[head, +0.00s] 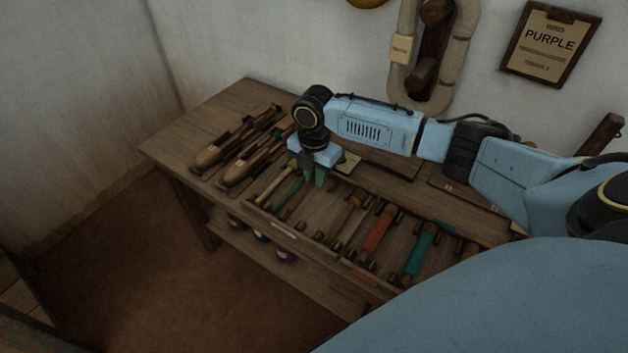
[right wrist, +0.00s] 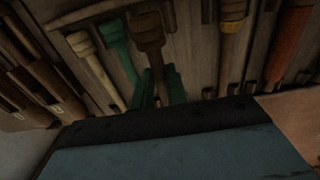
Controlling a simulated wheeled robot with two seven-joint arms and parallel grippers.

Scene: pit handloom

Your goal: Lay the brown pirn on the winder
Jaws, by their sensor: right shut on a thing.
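My right gripper (head: 313,177) points down over the left part of the pirn rack on the wooden table. Its green fingers (right wrist: 158,92) are shut on the brown pirn (right wrist: 150,35), which is dark brown and lies between them in the right wrist view. In the head view the fingers mostly hide this pirn. I cannot tell whether it is lifted clear of the rack. A green pirn (right wrist: 119,48) lies close beside it, and a cream pirn (right wrist: 96,68) lies beyond that one. I cannot make out the winder in either view. My left gripper is not in view.
To the right in the rack lie a tan pirn (head: 348,210), an orange pirn (head: 378,232) and a teal pirn (head: 421,252). Wooden shuttles (head: 228,150) lie at the table's left. A skein (head: 404,82) and a PURPLE sign (head: 549,42) hang on the wall. Floor at left is clear.

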